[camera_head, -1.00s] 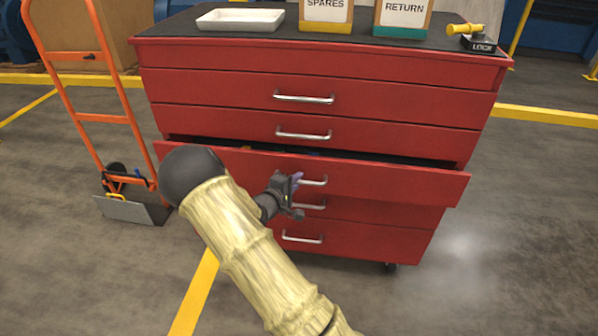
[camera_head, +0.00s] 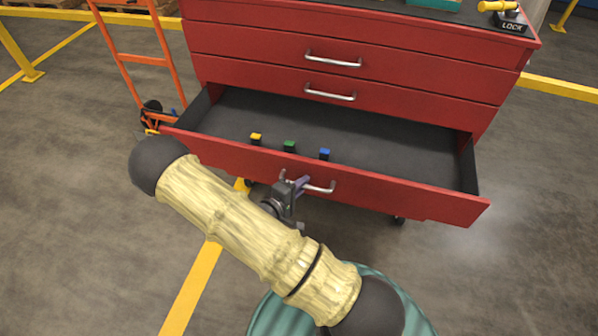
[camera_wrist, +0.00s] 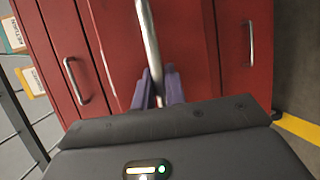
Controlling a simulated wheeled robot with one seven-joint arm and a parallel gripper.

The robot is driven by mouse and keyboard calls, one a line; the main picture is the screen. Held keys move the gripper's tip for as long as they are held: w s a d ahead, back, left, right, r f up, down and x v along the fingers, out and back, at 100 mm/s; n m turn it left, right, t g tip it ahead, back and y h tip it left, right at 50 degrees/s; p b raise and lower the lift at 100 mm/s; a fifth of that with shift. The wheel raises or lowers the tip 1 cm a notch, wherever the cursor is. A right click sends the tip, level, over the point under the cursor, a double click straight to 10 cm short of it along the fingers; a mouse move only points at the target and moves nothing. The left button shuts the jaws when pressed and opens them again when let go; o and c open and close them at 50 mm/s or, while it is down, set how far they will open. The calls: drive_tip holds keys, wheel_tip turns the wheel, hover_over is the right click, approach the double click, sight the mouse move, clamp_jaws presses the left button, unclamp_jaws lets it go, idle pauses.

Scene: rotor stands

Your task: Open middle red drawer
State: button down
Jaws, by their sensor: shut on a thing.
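The red cabinet (camera_head: 255,42) stands ahead of me. Its middle red drawer (camera_head: 400,199) is pulled well out, and its dark inside shows. My gripper (camera_head: 299,186) is at the left part of this drawer's silver handle (camera_head: 321,189). In the wrist view the purple fingers of my gripper (camera_wrist: 158,88) are shut around the handle bar (camera_wrist: 149,42). Inside the drawer, near its front, stand three small dark pieces with a yellow top (camera_head: 256,138), a green top (camera_head: 290,145) and a blue top (camera_head: 325,154).
Two shut drawers with silver handles (camera_head: 333,60) are above. An orange hand truck (camera_head: 143,60) stands left of the cabinet. A yellow-handled LOCK item (camera_head: 511,22) is on the cabinet top. The floor (camera_head: 75,200) at the left is clear.

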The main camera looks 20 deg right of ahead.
drive_tip(key=shift+s+a, duration=0.15)
drive_tip(key=shift+s, duration=0.15)
drive_tip(key=c, duration=1.7)
unclamp_jaws()
drive_tip(key=shift+c, duration=0.2)
drive_tip(key=p+v, duration=0.2)
drive_tip(key=v, duration=1.5)
drive_tip(key=shift+a, duration=0.25)
drive_tip(key=shift+s, duration=0.1)
